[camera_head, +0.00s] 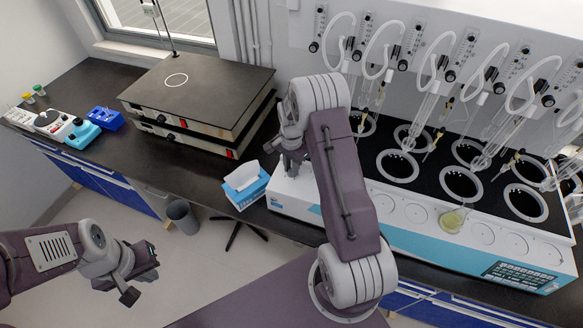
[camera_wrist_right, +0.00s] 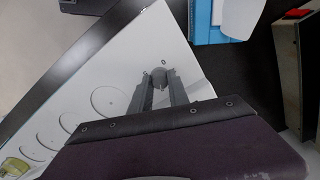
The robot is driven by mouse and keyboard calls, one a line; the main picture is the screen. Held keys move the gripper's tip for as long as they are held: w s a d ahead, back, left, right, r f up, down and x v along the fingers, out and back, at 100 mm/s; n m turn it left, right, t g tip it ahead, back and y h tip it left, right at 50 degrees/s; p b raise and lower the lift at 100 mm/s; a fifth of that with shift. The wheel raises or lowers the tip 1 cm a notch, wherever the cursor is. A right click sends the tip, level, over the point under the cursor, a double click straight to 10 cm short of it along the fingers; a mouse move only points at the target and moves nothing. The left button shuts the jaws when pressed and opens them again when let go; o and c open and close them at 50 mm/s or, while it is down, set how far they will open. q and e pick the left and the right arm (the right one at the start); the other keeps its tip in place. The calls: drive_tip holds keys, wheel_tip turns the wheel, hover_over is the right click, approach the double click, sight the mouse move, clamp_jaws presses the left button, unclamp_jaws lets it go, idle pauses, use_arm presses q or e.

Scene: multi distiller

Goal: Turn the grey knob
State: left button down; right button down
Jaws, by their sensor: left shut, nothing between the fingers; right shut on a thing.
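The grey knob (camera_wrist_right: 159,74) sits on the white top panel near the left end of the distiller, with a small "0" mark beside it. My right gripper (camera_wrist_right: 160,84) is shut on it, one finger on each side; the fingers hide part of the knob. In the head view my right gripper (camera_head: 291,162) reaches down at the distiller's left end, and the knob is hidden there. The multi distiller (camera_head: 400,205) is a long white and blue unit with round black wells. My left gripper (camera_head: 136,278) is shut and empty, low on the left over the floor.
A tissue box (camera_head: 244,186) stands just left of the distiller. Two stacked hot plates (camera_head: 190,95) are behind it. Glass tubing and condensers (camera_head: 425,110) hang above the wells. A bin (camera_head: 182,215) is on the floor.

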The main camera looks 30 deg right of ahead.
idle(0.3)
drive_tip(key=c, duration=1.3)
unclamp_jaws()
drive_tip(key=shift+o, duration=0.2)
drive_tip(key=shift+a, duration=0.1)
wheel_tip(320, 180, up, 9)
drive_tip(key=b, duration=0.2)
